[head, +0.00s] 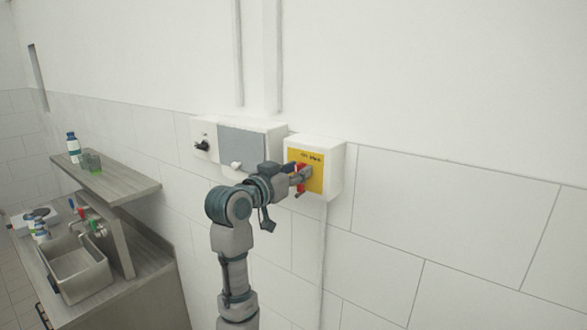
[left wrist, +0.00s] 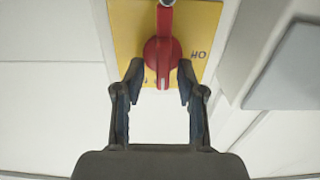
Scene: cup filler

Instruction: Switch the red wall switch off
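The red wall switch (head: 300,172) is a rotary handle on a yellow plate (head: 317,180) on the front of a white wall box (head: 335,168). My left gripper (head: 301,180) is at the switch and partly covers it in the head view. In the left wrist view, the red switch (left wrist: 163,55) is at the top middle, its handle lengthwise in the picture. My left gripper's fingers (left wrist: 158,75) are apart, one on each side of the lower end of the handle. Small gaps seem to show between fingertips and handle. My right gripper is in neither view.
A second white box with a grey panel (head: 242,145), a black knob (head: 202,145) and a white knob (head: 236,166) is left of the switch box. A shelf (head: 120,187) with a bottle (head: 73,147) and a sink (head: 75,270) stand at far left. The tiled wall at right is bare.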

